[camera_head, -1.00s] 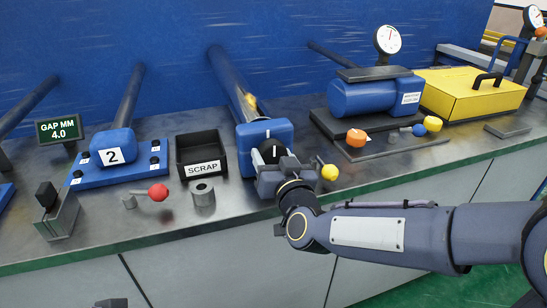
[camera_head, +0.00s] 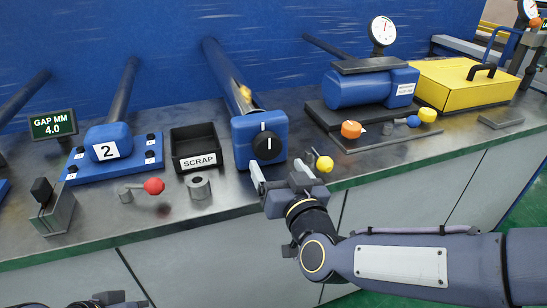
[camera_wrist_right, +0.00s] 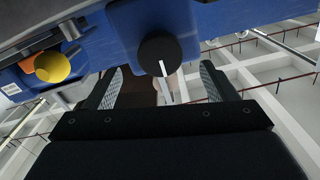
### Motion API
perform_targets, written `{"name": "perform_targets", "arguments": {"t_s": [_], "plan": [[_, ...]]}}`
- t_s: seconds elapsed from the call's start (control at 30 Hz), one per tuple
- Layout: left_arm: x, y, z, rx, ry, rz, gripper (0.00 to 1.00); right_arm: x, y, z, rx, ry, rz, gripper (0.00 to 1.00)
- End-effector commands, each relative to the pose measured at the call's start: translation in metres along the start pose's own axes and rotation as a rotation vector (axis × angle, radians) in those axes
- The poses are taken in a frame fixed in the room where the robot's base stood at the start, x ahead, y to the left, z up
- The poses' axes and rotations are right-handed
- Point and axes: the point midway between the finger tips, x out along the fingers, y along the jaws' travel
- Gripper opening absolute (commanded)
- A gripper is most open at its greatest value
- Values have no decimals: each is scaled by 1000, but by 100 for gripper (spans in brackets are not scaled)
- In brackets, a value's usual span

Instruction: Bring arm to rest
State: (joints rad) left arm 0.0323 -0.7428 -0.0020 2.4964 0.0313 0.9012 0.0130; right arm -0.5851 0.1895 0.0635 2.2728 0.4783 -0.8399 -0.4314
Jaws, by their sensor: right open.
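My right gripper (camera_head: 280,176) is open and empty in the head view. It stands at the bench's front edge, just in front of and below a blue box with a black dial (camera_head: 267,146).
A yellow knob (camera_head: 324,164) stands close to the right gripper. A metal ring (camera_head: 199,187), a red-knobbed lever (camera_head: 154,186) and a black SCRAP bin (camera_head: 195,148) lie to the left. A blue motor-like unit (camera_head: 360,90) and a yellow case (camera_head: 465,82) stand right. Room in front of the bench is free.

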Motion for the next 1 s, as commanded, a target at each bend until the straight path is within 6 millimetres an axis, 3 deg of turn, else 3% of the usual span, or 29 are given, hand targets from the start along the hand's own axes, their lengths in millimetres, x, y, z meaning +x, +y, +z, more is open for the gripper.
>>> {"name": "perform_targets", "arguments": {"t_s": [0.53, 0.67, 0.83, 1.0], "plan": [[0, 0, 0, 0, 0, 0, 0, -8, 1, 0, 0, -1, 1, 79], [0, 0, 0, 0, 0, 0, 0, -13, 10, -1, 18, -36, -9, 79], [0, 0, 0, 0, 0, 0, 0, -45, 47, 6, 91, -209, -37, 79], [0, 0, 0, 0, 0, 0, 0, -111, 87, 33, 170, -469, -13, 79]]}}
